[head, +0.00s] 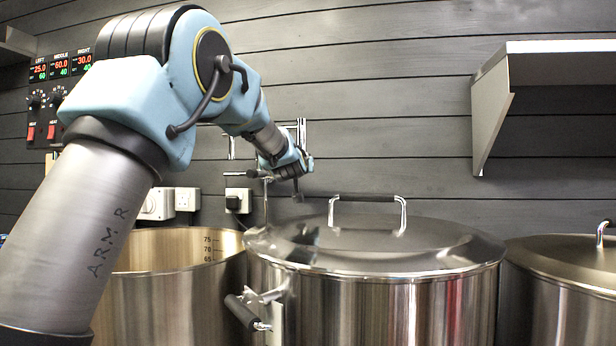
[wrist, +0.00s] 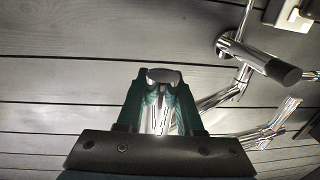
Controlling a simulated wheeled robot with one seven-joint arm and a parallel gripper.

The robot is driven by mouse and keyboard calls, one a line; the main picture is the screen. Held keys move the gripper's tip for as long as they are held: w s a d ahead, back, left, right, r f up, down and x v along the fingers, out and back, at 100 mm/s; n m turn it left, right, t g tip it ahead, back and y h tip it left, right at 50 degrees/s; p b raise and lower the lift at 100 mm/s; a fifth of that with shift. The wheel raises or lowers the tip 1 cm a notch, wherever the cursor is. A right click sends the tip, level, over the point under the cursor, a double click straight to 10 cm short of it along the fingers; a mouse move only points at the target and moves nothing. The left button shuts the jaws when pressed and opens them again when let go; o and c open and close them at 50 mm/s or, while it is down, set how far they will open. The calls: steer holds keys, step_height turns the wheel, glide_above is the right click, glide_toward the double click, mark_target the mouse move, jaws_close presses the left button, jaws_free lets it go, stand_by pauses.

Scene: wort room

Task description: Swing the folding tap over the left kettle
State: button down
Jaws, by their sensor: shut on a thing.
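The folding tap (head: 301,132) is chrome pipe on the back wall, with jointed arms and a dark-ended handle. In the wrist view its chrome pipes (wrist: 238,50) and the dark handle end (wrist: 284,71) show at the upper right. My gripper (head: 299,168) is at the tap, shut on a chrome piece of it; the wrist view shows this piece between the green fingers (wrist: 163,80). A thin downward pipe shows near the gap between the left and middle kettles. The left kettle (head: 170,290) is open, with level marks inside; my arm hides its left part.
The middle kettle (head: 390,310) has a shiny lid with a raised handle (head: 366,198). The right kettle (head: 570,305) is lidded too. A wall shelf (head: 550,75) juts out at the upper right. A control panel (head: 50,100) and sockets (head: 187,199) are on the wall at left.

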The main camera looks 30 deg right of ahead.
steer(key=shift+s+f, duration=0.1)
steer(key=shift+s, duration=0.65)
steer(key=c, duration=0.7)
jaws_free()
steer(key=shift+s, duration=0.1)
steer(key=shift+c, duration=0.2)
steer(key=shift+o, duration=1)
steer(key=shift+a, duration=0.1)
steer(key=shift+a, duration=0.15)
steer(key=b+v, duration=0.2)
steer(key=v, duration=0.8)
steer(key=shift+s, duration=0.2)
steer(key=shift+a, duration=0.15)
